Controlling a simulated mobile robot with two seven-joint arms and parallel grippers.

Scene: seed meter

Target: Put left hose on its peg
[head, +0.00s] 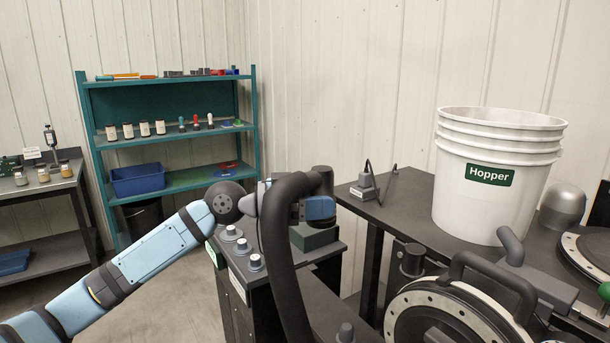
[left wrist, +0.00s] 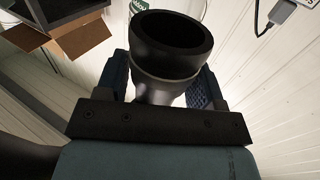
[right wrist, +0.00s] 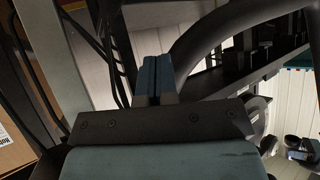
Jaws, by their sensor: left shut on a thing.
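The left hose (head: 277,250) is a thick black tube that rises from the bottom of the head view and bends over at the top. My left gripper (head: 304,206) is shut around its end piece, partly behind the bend. In the left wrist view the hose's open mouth (left wrist: 173,38) points away from my palm, between the two blue fingers. Several short grey posts with pale tops (head: 243,246) stand on the dark cabinet, below and left of the gripper. I cannot tell which post is the peg. My right gripper (right wrist: 153,80) has its fingers together and empty, beside a dark curved tube.
A white Hopper bucket (head: 494,190) stands on the dark bench at right. A round lid with a black handle (head: 447,315) is in front of it. A teal shelf (head: 172,185) stands behind. A cardboard box (left wrist: 84,40) shows in the left wrist view.

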